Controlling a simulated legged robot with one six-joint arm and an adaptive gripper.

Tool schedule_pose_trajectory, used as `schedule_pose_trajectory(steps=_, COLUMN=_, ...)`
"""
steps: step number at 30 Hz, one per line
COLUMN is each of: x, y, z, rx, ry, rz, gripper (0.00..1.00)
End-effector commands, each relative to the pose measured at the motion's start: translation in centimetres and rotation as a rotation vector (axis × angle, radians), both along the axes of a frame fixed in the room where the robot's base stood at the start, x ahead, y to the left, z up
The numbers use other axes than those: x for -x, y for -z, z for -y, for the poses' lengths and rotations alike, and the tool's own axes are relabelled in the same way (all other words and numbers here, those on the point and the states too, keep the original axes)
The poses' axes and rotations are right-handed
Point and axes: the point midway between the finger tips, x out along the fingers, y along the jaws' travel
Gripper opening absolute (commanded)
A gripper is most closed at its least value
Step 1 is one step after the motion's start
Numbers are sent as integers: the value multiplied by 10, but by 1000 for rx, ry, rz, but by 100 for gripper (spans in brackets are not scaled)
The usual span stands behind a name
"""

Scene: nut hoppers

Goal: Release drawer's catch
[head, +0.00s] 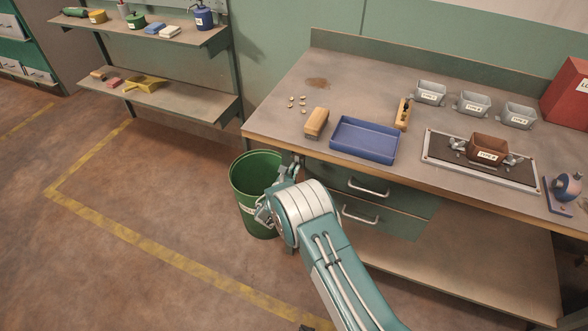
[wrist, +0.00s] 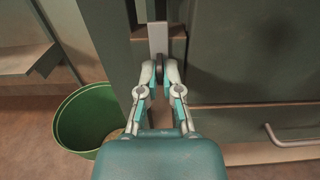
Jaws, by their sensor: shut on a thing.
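The bench has two green drawers, an upper drawer (head: 345,181) and a lower drawer (head: 398,219), each with a metal bar handle; both look closed. My gripper (head: 290,167) is at the left end of the drawers, beside the bench leg. In the wrist view my gripper (wrist: 160,70) has its two fingertips closed together on a small dark part, which I take to be the drawer's catch (wrist: 159,75). A pale grey upright plate (wrist: 158,38) stands just beyond it. The fingers hide most of the catch. In the head view my arm hides it.
A green bin (head: 254,172) stands close to the left of my gripper; it also shows in the wrist view (wrist: 78,115). The bench top (head: 290,110) holds a blue tray (head: 365,140), a brush (head: 316,122) and several small hoppers. The floor at left is clear.

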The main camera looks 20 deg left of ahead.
Motion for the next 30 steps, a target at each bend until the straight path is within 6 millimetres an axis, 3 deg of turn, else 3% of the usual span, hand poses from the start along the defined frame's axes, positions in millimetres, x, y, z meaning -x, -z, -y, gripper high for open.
schedule_pose_trajectory(steps=3, x=-3, y=-2, z=1, rx=-1, ry=1, rz=2, gripper=0)
schedule_pose_trajectory(steps=6, x=-3, y=-2, z=1, rx=-1, ry=1, rz=3, gripper=41)
schedule_pose_trajectory(steps=22, x=2, y=-2, z=0, rx=-3, ry=-1, rz=2, gripper=41)
schedule_pose_trajectory(steps=26, x=18, y=-1, z=-2, rx=-1, ry=-2, rz=1, gripper=41)
schedule_pose_trajectory(steps=30, x=47, y=-1, z=-6, rx=1, ry=-4, rz=0, gripper=41)
